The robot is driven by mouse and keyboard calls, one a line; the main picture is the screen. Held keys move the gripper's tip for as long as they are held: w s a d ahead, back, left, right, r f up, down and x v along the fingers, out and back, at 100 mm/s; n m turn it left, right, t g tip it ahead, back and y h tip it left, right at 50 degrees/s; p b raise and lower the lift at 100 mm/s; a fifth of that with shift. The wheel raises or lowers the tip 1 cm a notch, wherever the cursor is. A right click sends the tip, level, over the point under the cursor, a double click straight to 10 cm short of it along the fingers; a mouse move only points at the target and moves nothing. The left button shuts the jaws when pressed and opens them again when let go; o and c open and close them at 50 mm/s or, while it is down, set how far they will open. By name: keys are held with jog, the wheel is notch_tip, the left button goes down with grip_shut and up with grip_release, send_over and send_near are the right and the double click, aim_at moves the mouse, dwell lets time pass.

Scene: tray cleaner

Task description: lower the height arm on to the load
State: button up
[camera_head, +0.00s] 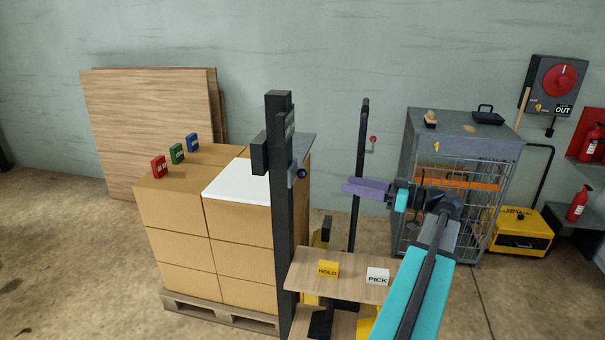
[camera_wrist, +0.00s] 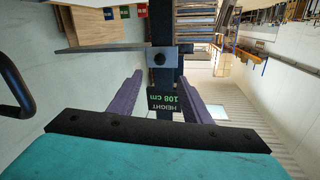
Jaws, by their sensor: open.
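The load is a stack of cardboard boxes (camera_head: 180,240) on a pallet, with a white sheet (camera_head: 233,183) on top. A black mast (camera_head: 284,230) stands in front of it. The height arm is a flat grey bar (camera_head: 303,146) on the mast, with a dark round knob (camera_head: 302,173) on its block. The bar (camera_wrist: 100,48) and knob (camera_wrist: 159,59) also show in the wrist view. The bar's gap to the load is hard to judge. An upside-down label (camera_wrist: 176,100) reads HEIGHT 108 cm. My gripper (camera_head: 350,187), with purple fingers, is open and empty, right of the knob.
Red (camera_head: 158,167), green (camera_head: 177,154) and blue (camera_head: 193,143) tags stand on the boxes. A wooden shelf (camera_head: 340,268) below my gripper holds HOLD (camera_head: 328,268) and PICK (camera_head: 377,276) blocks. A thin black post (camera_head: 358,170) rises behind my gripper. A wire cage cabinet (camera_head: 461,135) stands right.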

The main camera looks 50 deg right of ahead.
jog(key=shift+w, duration=0.15)
jog(key=p+x, duration=0.4)
jog(key=x, duration=0.9)
jog(key=shift+w+a, duration=0.15)
jog(key=shift+w, duration=0.1)
jog(key=shift+f, duration=0.1)
jog(key=c, duration=0.9)
